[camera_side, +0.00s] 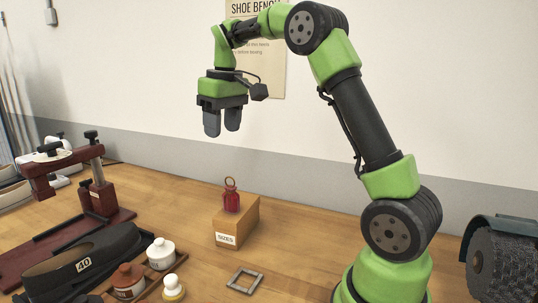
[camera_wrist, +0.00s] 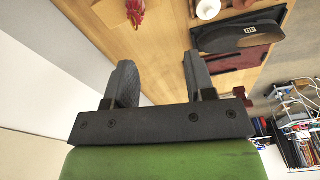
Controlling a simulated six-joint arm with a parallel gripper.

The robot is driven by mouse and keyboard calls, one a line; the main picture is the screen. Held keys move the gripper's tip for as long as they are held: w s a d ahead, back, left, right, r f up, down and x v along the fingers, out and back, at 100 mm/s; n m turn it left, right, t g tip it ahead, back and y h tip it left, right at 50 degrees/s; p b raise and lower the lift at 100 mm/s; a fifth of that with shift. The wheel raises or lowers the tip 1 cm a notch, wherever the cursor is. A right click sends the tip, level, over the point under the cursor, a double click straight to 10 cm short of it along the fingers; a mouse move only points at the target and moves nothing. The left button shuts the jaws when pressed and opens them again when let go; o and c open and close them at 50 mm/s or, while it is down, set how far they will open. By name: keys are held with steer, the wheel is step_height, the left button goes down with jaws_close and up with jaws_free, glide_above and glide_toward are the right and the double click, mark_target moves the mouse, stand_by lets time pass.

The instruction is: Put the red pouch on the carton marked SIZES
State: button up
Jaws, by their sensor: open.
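The red pouch (camera_side: 231,201), with a ring-like loop at its top, stands upright on top of the tan carton marked SIZES (camera_side: 226,239). The pouch also shows at the top edge of the wrist view (camera_wrist: 131,12), partly cut off. My gripper (camera_side: 222,122) is well above the pouch and carton, apart from both. Its two fingers are spread with nothing between them, as the wrist view also shows (camera_wrist: 160,72).
A black shoe marked 40 (camera_side: 85,265), white pot (camera_side: 161,253) and brown pot (camera_side: 128,281) are at the front left. A dark red stand (camera_side: 97,190) is behind them. A square metal frame (camera_side: 245,281) lies before the carton. A rough roller (camera_side: 505,262) is at right.

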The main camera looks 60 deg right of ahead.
steer(key=s+a+r+t, duration=0.3)
steer(key=s+a+r, duration=0.1)
steer(key=s+a, duration=0.65)
steer(key=s+a+f+m+t+y, duration=0.2)
steer(key=s+a, duration=0.3)
steer(key=s, duration=0.4)
steer(key=shift+s+a+f+t, duration=0.15)
steer(key=shift+a+f+t, duration=0.2)
steer(key=shift+f, duration=0.55)
